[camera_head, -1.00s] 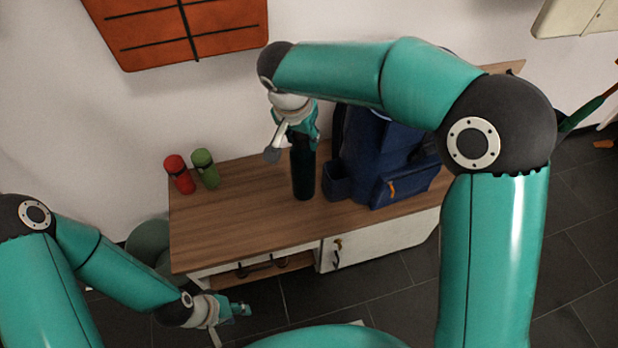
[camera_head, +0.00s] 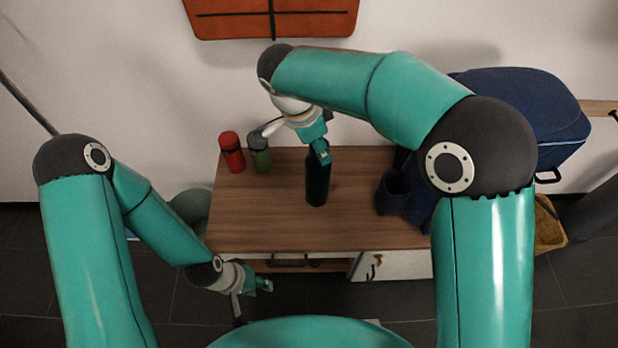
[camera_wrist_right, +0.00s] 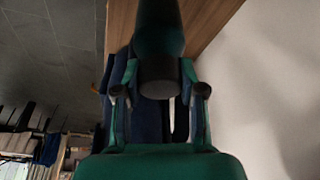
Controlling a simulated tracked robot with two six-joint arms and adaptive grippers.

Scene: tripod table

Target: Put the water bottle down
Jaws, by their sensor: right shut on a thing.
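The dark water bottle (camera_head: 317,182) is upright in my right gripper (camera_head: 320,150), over the middle of the wooden table top (camera_head: 270,220). I cannot tell whether its base touches the wood. In the right wrist view the bottle (camera_wrist_right: 158,35) lies between the two fingers of the right gripper (camera_wrist_right: 160,92), which is shut on it near its cap end. My left gripper (camera_head: 264,286) is low in front of the table, below its top, with nothing visible in it. Its opening is too small to judge.
A red bottle (camera_head: 231,153) and a green bottle (camera_head: 260,155) stand at the table's back left. A blue backpack (camera_head: 392,195) is on the right, partly hidden by my right arm. A large dark blue item (camera_head: 530,115) is farther right. The table's front left is clear.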

